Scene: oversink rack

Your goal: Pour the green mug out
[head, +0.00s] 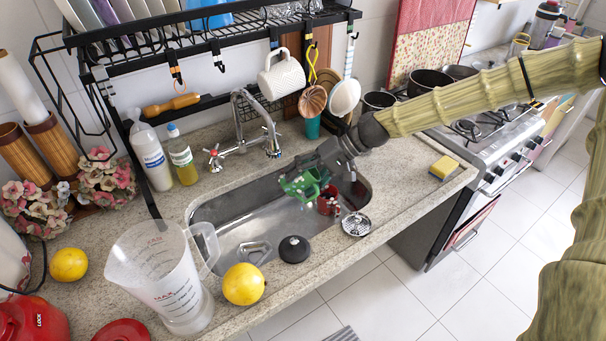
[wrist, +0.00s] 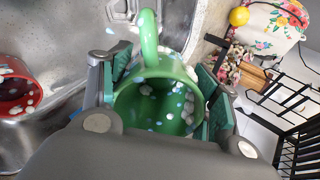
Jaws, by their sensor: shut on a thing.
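The green mug (head: 300,187) is held over the right part of the sink (head: 222,238). My gripper (head: 312,178) is shut on it; in the wrist view the fingers press its two sides. There the mug (wrist: 160,107) shows its open mouth, with small white and pale blue bits inside, and its handle (wrist: 149,38) points to the top of the picture. The mug looks tilted in the head view, but I cannot tell how far. A few pale bits show outside the mug near the handle.
A red mug (head: 327,203) is in the sink close by; white bits show in and on it in the wrist view (wrist: 18,88). A drain strainer (head: 356,224), black stopper (head: 294,249), lemon (head: 243,284) and measuring jug (head: 160,275) line the front. The faucet (head: 243,125) stands behind.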

